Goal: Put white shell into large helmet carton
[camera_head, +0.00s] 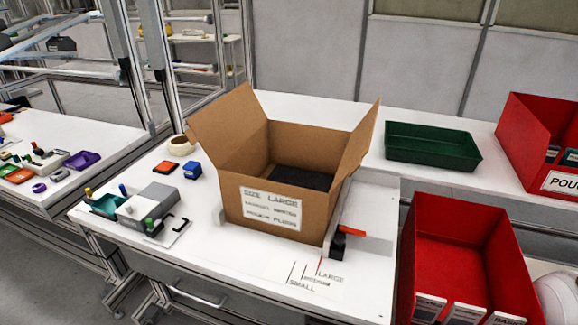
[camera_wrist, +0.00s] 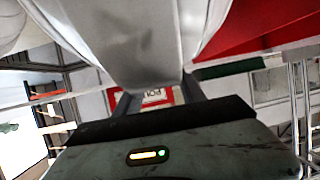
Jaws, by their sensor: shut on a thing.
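The white shell (camera_head: 556,298) shows only in part at the bottom right corner of the head view, cut off by the frame edge beside a red bin. In the wrist view the white shell (camera_wrist: 75,25) fills the top, close to the camera. My gripper (camera_wrist: 158,88) is shut on it; the exact contact is hard to make out. In the head view my gripper is out of sight. The large helmet carton (camera_head: 270,210), brown and marked SIZE LARGE, stands open on the white bench, flaps spread, with a dark pad (camera_head: 300,179) inside. The shell is outside it, to the right.
An empty-looking red bin (camera_head: 460,250) with cards at its front lies between shell and carton. A green tray (camera_head: 432,146) and another red bin (camera_head: 540,125) stand behind. An orange-and-black tool (camera_head: 345,237) touches the carton's right side. Small fixtures (camera_head: 146,205) sit left.

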